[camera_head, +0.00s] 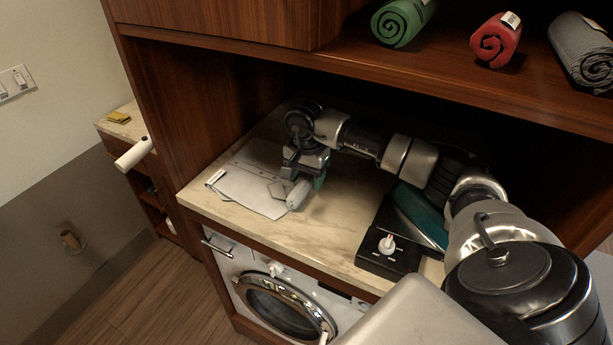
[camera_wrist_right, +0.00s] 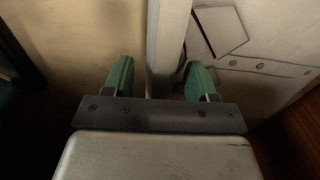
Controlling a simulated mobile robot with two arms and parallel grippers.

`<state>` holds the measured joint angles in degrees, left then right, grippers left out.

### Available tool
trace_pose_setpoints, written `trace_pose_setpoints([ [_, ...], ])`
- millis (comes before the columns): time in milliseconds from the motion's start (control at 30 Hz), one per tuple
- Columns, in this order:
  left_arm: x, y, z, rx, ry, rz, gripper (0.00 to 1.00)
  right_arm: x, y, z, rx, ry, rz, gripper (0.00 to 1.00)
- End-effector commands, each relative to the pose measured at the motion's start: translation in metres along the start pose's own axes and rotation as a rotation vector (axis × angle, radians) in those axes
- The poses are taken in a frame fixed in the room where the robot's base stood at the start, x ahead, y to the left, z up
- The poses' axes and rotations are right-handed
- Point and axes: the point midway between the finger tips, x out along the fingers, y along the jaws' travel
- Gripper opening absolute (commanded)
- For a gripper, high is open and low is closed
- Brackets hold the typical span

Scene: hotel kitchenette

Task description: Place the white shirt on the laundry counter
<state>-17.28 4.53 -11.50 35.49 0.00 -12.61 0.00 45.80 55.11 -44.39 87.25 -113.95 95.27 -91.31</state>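The white shirt (camera_head: 250,187) lies folded flat on the marble-look laundry counter (camera_head: 335,228), toward its left end. A pale rolled edge of the shirt (camera_head: 297,194) shows at its right side. My right gripper (camera_head: 308,180) is low over that edge. In the right wrist view, the green fingertips of the right gripper (camera_wrist_right: 160,72) are spread, with the pale edge (camera_wrist_right: 167,45) between them and a gap on the left. The shirt's buttoned front (camera_wrist_right: 265,66) lies to the right there. My left gripper is not in view.
A black box with a white knob (camera_head: 387,244) stands at the counter's front right. A washing machine (camera_head: 285,300) is below. Green (camera_head: 400,20), red (camera_head: 495,40) and grey (camera_head: 583,50) rolled towels lie on the shelf above. The counter's front middle is clear.

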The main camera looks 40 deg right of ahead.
Motion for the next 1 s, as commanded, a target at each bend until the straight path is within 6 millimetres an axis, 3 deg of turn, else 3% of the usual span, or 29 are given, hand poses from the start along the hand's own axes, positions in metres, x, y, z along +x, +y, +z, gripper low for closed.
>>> trace_pose_setpoints([
  [267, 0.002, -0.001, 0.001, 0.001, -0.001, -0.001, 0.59, -0.007, 0.0, -0.001, 0.0, 0.002, -0.002, 0.57],
  [700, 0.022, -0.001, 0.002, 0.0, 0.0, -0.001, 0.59, -0.093, -0.001, -0.001, 0.0, 0.003, -0.006, 0.57],
  [1000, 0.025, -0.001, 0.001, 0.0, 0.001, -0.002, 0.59, -0.12, 0.0, 0.0, 0.001, 0.0, 0.0, 0.57],
])
